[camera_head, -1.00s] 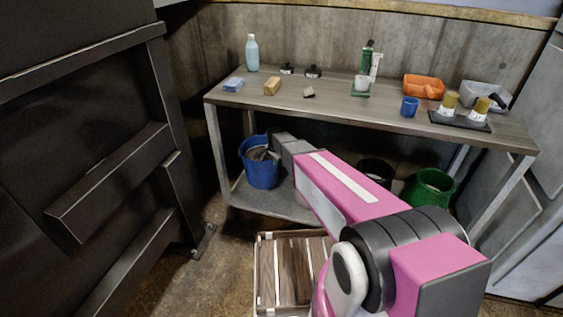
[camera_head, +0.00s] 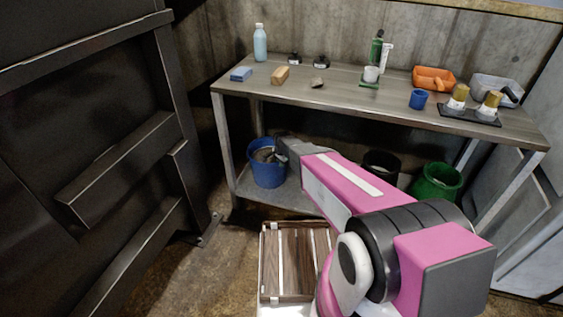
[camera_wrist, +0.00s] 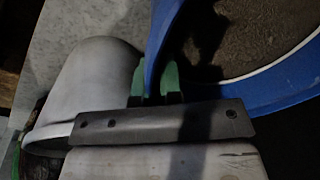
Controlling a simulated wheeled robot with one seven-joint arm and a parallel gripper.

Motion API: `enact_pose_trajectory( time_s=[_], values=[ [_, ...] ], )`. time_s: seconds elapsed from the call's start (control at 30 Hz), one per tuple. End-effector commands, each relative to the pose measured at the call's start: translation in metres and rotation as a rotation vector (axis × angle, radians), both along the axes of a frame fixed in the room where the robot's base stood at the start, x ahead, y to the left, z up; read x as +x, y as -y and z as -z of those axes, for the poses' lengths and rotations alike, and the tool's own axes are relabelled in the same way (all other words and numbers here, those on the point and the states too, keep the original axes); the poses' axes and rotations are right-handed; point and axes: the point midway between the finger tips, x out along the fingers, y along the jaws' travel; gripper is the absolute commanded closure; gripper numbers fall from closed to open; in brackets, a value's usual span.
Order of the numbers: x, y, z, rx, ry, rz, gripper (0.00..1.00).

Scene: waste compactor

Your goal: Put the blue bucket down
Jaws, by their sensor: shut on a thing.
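The blue bucket (camera_head: 266,174) is at the left end of the low shelf under the workbench, roughly upright, with dark grey-brown material inside. My gripper (camera_head: 281,149) reaches in from the right and is shut on the bucket's right rim. In the wrist view, the green fingertips (camera_wrist: 155,82) pinch the blue bucket wall (camera_wrist: 168,38), and brown contents show inside the rim. The bucket's base is close to the low shelf (camera_head: 258,190). I cannot tell whether it touches.
A pale rounded container (camera_wrist: 88,78) stands close left of the fingers in the wrist view. A black bucket (camera_head: 381,166) and a green bucket (camera_head: 437,182) are farther right. A wooden crate (camera_head: 270,270) is on the floor. The workbench top (camera_head: 330,94) holds several items.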

Motion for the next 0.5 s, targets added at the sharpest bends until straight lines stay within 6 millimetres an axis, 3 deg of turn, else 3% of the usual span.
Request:
enact_pose_trajectory(
  time_s=[0.2, 0.3, 0.5],
  values=[
    [0.0008, -0.0005, -0.0009, 0.003, 0.007, 0.002, 1.0],
    [-0.0001, 0.0, 0.0011, 0.0, 0.0, 0.0, 0.68],
    [-0.0001, 0.0, 0.0011, 0.0, 0.0, 0.0, 0.68]
  ],
)
